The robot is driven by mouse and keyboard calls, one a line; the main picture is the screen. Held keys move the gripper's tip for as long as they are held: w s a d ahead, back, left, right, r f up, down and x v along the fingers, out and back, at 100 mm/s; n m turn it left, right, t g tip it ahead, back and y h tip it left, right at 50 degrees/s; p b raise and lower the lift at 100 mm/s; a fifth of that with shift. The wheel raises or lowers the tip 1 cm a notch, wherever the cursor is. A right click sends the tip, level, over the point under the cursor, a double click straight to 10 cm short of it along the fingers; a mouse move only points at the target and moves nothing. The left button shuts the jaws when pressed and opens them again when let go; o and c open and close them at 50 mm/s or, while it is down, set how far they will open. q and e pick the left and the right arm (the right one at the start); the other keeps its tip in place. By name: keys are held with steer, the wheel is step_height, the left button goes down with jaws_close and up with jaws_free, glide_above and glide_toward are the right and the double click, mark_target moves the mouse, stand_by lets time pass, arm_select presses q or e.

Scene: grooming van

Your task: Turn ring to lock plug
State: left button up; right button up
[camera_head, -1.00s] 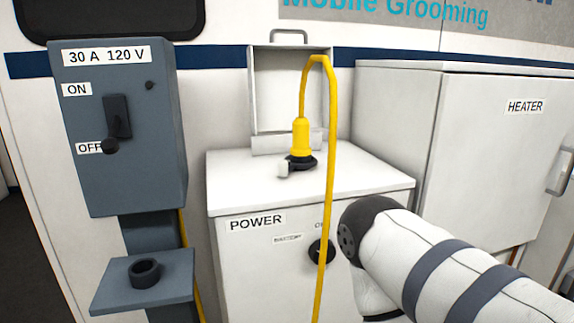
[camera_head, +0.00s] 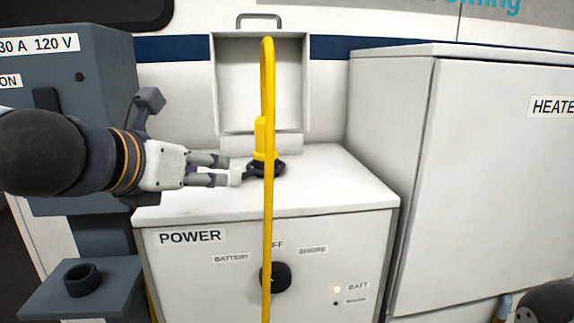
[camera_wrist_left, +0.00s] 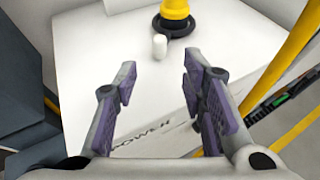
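The yellow plug (camera_head: 262,138) stands upright in a dark round ring (camera_head: 268,170) on top of the white POWER cabinet (camera_head: 170,207). A small white tab (camera_head: 236,175) sticks out from the ring's left side. My left gripper (camera_head: 228,170) reaches in from the left with its fingers at the tab. In the left wrist view the gripper (camera_wrist_left: 158,72) is open and empty. There the white tab (camera_wrist_left: 160,46) stands just beyond the fingertips, between their lines, with the plug (camera_wrist_left: 175,12) and ring behind it.
A yellow cord (camera_head: 267,240) arches from the plug and hangs down the cabinet front, past the black knob (camera_head: 275,277). A raised lid (camera_head: 262,85) stands behind. The grey switch box (camera_head: 60,75) is left, the HEATER cabinet (camera_head: 480,180) right.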

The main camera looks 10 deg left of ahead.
mark_target(233, 168)
arm_select(q)
steer(key=shift+w, duration=0.7)
steer(key=shift+w+d+f+b, duration=0.2)
steer(key=shift+w+f+b, duration=0.7)
steer(key=shift+w+b, duration=0.1)
steer(key=b+x, duration=0.1)
steer(key=x, duration=0.5)
steer(key=shift+r, duration=0.2)
steer(key=shift+w+d, duration=0.2)
steer(key=shift+w, duration=0.6)
jaws_close()
arm_select(e)
steer(key=shift+g, duration=0.7)
steer(key=s+f, duration=0.3)
steer(key=s, duration=0.1)
steer(key=shift+f, duration=0.3)
